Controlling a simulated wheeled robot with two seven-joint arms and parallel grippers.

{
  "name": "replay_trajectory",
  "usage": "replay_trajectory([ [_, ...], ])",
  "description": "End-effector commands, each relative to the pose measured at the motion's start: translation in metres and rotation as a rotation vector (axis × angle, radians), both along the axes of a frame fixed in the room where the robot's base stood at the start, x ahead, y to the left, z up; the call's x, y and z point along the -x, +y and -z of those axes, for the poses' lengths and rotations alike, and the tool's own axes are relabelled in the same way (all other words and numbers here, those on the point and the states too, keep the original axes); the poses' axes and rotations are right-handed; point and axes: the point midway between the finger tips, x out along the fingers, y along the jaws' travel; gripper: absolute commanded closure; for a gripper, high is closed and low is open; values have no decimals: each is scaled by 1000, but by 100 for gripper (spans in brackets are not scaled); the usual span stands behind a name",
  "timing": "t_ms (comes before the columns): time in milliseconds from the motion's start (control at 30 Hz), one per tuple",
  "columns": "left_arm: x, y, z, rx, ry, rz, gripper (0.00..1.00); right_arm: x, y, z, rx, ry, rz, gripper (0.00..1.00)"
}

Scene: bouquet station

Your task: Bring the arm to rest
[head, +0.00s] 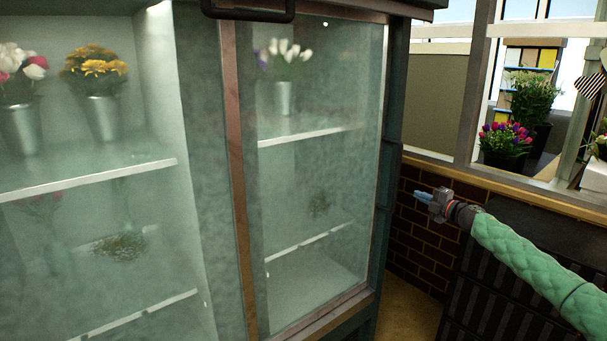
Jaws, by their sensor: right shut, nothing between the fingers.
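My right gripper (424,197) is at the end of my green-sleeved right arm, which comes in from the lower right. Its blue fingers are shut with nothing between them and point left. It appears to the right of the display cabinet's right edge, in front of a dark brick wall, and looks apart from both. My left gripper is not in the picture.
A glass-fronted cabinet (238,200) fills the left and middle, with vases of flowers (284,98) on its shelves. A dark handle (248,9) is at its top. The brick wall (412,225) and a window ledge with potted flowers (506,150) are at right.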

Motion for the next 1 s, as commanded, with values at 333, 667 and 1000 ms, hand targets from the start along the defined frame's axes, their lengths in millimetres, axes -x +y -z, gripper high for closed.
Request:
replay_trajectory([
  [333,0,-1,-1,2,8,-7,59,-14,-25,-57,-147,-52,432,100],
  [667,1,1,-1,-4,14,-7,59,28,32,-132,-401,-23,702,100],
  [1000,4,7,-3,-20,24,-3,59,135,145,-62,-631,301,861,100],
])
